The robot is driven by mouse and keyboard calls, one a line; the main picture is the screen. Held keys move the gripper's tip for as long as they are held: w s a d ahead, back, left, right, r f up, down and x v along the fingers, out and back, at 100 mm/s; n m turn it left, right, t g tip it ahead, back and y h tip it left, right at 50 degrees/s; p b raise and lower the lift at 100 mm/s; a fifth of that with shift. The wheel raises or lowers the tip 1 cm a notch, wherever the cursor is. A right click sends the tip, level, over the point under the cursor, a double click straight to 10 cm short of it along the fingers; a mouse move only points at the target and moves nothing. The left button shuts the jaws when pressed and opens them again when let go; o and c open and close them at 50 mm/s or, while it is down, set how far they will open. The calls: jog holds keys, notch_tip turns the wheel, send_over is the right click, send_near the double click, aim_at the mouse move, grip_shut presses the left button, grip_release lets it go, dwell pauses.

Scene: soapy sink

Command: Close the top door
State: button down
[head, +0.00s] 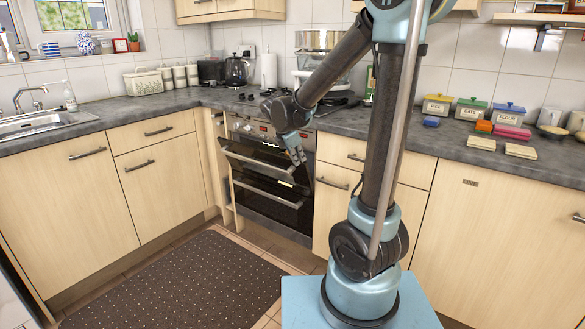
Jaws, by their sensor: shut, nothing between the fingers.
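The built-in oven (268,205) stands between the wooden cabinets. Its top door (262,170), dark with a long metal handle, is tilted forward at its upper edge, so it looks partly open. The lower door (268,203), with its own metal handle, looks shut. My gripper (298,157) is shut and empty, pointing down at the right end of the top door, near its upper edge. I cannot tell whether the fingers touch the door. My arm hides part of the counter and the oven's upper right.
The dotted dark mat (180,285) lies on the tiled floor before the oven. Grey counter (480,145) runs along both sides, with canisters and coloured boxes at right. The sink (45,124) is at far left.

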aim_at(292, 165)
jog(key=w+a+f+n+t, duration=0.1)
jog(key=w+a+f+n, duration=0.1)
jog(key=w+a+n, duration=0.4)
jog(key=shift+m+h, duration=0.3)
jog(key=shift+w+d+f, duration=0.7)
jog(key=shift+w+f, duration=0.5)
jog(key=shift+w+d+f, duration=0.65)
jog(key=shift+w+f, duration=0.55)
jog(key=shift+f, duration=0.05)
jog(key=shift+w+d+f, duration=0.7)
jog(key=shift+w+f, duration=0.5)
